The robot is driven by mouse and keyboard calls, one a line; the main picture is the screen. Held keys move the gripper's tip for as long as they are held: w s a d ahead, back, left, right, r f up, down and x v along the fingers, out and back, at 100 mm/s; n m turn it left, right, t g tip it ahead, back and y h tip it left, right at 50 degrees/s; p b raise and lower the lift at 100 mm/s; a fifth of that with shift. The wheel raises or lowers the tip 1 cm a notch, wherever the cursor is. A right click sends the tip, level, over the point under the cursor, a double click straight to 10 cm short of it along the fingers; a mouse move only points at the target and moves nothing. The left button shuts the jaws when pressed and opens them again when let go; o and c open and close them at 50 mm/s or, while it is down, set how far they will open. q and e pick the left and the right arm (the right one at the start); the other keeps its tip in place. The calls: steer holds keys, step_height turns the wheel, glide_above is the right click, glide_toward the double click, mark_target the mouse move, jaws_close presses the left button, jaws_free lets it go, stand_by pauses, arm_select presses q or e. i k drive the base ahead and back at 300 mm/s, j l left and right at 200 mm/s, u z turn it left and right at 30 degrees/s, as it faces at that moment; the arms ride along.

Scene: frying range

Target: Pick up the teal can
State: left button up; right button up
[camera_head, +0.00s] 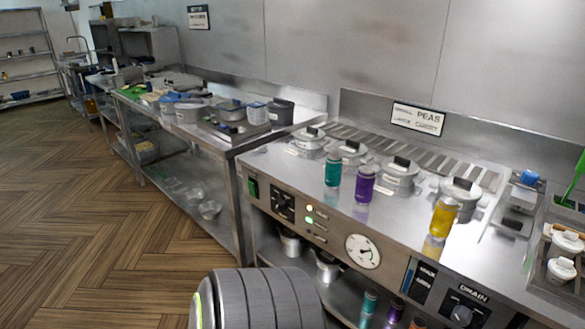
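The teal can (333,171) stands upright on the steel top of the frying range (300,185), near its front edge and left of centre. A purple can (364,184) stands close on its right. A yellow can (443,216) stands farther right on the same top. Neither of my grippers shows in the head view, so I cannot see whether they are open or shut.
Lidded pots (398,177) are set in a row behind the cans. A steel table (228,140) with containers stands to the left. The wooden floor (100,230) at left is clear.

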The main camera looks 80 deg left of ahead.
mark_target(334, 162)
steer(key=u, duration=2.15)
